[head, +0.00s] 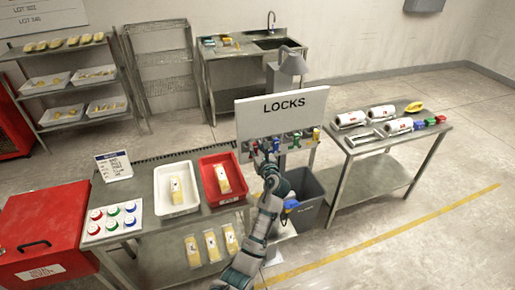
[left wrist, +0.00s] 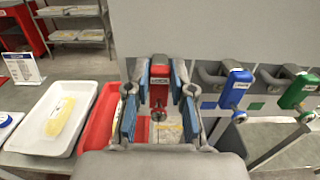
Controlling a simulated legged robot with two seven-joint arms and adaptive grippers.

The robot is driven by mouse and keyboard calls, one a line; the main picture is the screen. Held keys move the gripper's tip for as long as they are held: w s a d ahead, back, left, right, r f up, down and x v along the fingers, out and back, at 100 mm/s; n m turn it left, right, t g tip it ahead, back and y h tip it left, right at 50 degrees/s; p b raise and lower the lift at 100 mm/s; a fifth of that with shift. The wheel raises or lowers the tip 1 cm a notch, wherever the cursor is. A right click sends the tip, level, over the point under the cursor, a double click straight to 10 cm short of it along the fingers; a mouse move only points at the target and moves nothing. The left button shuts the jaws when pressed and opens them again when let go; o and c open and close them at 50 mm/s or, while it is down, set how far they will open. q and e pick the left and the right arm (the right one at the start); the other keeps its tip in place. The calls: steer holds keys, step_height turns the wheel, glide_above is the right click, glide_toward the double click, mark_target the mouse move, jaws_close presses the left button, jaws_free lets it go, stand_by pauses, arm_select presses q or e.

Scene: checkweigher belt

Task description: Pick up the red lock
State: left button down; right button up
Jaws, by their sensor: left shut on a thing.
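The red lock (left wrist: 159,74) is in the middle of the left wrist view, near the front of the locks board. My left gripper (left wrist: 160,95) is shut on it, with blue-padded fingers on both sides of its body. In the head view my left gripper (head: 264,158) is at the left end of the row of locks under the white LOCKS board (head: 283,112), and it largely hides the red lock there. I cannot tell whether the lock's shackle is still on its hook. My right gripper is not in view.
A blue lock (left wrist: 235,88) and a green lock (left wrist: 297,92) hang right of the gripper. A white tray (head: 157,203) and a red tray (head: 207,196) stand on the left table. A grey bin (head: 310,213) is below the board. A right table (head: 372,151) carries rolls.

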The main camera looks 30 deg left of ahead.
arm_select(q)
steer(key=shift+s+a+r, duration=0.1)
steer(key=shift+a+r, duration=0.05)
steer(key=shift+r, duration=0.15)
step_height(320, 180, up, 2)
steer(key=shift+r, duration=0.1)
steer(key=r, duration=0.4)
steer(key=shift+d, duration=0.25)
steer(key=b+v, duration=0.1)
steer(key=v, duration=1.8)
steer(key=shift+s+d, duration=0.15)
steer(key=shift+d, duration=0.2)
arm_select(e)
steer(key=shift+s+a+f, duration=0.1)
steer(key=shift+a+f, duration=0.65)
arm_select(q)
steer(key=shift+r, duration=0.1)
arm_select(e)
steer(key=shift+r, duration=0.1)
arm_select(q)
steer(key=shift+p, duration=0.35)
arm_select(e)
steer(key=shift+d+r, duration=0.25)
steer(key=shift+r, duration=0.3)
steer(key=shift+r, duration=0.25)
